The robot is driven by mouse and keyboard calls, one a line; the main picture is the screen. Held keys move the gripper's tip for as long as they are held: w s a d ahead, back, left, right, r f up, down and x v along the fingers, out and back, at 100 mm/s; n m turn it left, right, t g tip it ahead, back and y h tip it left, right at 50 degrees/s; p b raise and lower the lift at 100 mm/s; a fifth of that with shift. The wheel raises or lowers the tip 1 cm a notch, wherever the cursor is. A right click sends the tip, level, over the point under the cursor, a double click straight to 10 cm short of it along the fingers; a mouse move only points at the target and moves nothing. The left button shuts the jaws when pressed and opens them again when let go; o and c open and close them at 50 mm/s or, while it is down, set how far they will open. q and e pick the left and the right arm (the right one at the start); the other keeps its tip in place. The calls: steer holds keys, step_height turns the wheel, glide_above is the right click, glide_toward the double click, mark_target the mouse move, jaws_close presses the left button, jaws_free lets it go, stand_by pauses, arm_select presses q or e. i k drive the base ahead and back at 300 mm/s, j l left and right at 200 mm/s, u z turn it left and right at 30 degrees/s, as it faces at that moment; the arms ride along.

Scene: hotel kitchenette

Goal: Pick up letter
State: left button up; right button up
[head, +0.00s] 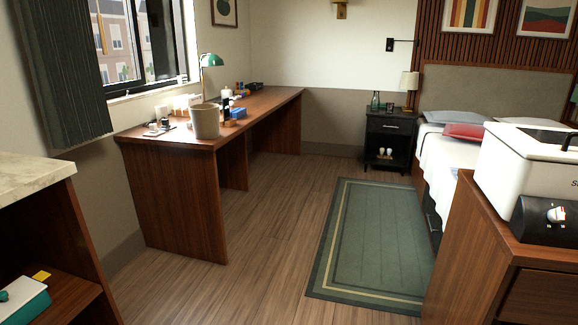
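I cannot pick out a letter for certain in the head view. The long wooden desk (262,108) under the window carries many small items. Pale upright pieces (186,102) stand on it near the window, too small to tell whether they are paper or a letter. A beige bin-like container (205,121) stands near the desk's front edge and hides part of the desktop behind it. Neither of my grippers shows in the view.
A green lamp (210,62) and a blue item (238,112) are on the desk. A counter with a shelf (62,292) is at near left. A cabinet (490,255) bearing a white appliance (505,165) is at near right. Wooden floor (245,245) and green rug (372,240) lie clear between.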

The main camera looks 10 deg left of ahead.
mark_target(197, 99)
steer(key=i+j+u, duration=0.25)
steer(key=i, duration=0.55)
steer(key=i+u, duration=0.2)
steer(key=i, duration=0.55)
steer(key=i+u, duration=0.25)
steer(key=i, duration=0.55)
steer(key=i+l+u, duration=0.2)
steer(key=i, duration=0.55)
steer(key=i+l+u, duration=0.2)
steer(key=i, duration=0.15)
steer(key=i+l+u, duration=0.15)
steer(key=i+l, duration=0.05)
steer(key=i, duration=0.1)
